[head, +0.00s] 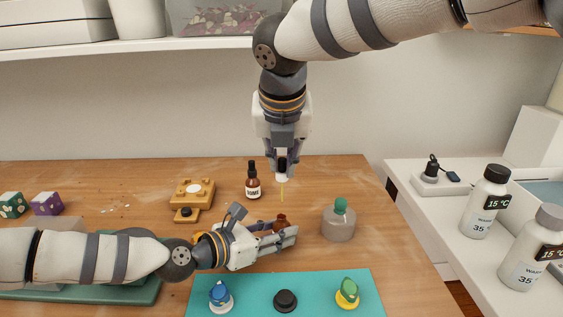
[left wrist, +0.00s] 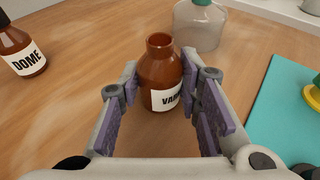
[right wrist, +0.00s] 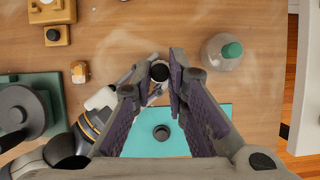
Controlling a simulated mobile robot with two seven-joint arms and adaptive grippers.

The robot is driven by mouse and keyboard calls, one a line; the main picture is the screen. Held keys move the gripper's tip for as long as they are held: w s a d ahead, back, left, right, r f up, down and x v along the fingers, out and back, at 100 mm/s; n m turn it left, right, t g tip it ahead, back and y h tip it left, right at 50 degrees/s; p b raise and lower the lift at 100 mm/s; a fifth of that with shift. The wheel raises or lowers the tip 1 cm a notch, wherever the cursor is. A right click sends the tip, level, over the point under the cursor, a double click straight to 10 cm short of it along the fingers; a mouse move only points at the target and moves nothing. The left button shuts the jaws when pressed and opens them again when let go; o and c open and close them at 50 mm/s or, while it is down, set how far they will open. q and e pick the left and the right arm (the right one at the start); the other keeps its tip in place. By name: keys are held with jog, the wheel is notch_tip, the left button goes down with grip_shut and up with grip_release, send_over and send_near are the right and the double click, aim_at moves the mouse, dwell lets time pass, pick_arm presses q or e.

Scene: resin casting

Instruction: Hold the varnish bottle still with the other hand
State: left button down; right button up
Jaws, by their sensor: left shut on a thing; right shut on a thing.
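The varnish bottle (head: 281,221) is small, brown and upright on the wooden table. In the left wrist view the varnish bottle (left wrist: 160,72) shows an open neck and a partly hidden white label. My left gripper (head: 287,233) is low at the table, shut on the bottle, one finger on each side. My right gripper (head: 282,168) points down above the bottle. It is shut on a dark cap (right wrist: 160,72) with a pale rim; a thin yellow stem (head: 282,190) hangs below, its tip above the bottle's neck.
A brown DOME bottle (head: 253,184) stands just behind left. A clear jar with a green stopper (head: 339,223) stands to the right. A teal mat (head: 250,300) with several small items lies in front. A yellow block stand (head: 191,194) is at left.

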pick_arm(q)
jog(key=shift+f, duration=0.15)
jog(key=c, duration=1.1)
grip_release()
pick_arm(e)
jog(key=s+d+r, duration=0.1)
jog(key=d+r, duration=0.2)
jog(key=d, duration=0.4)
jog(key=shift+s+d+r, duration=0.3)
jog(key=shift+d+r, duration=0.1)
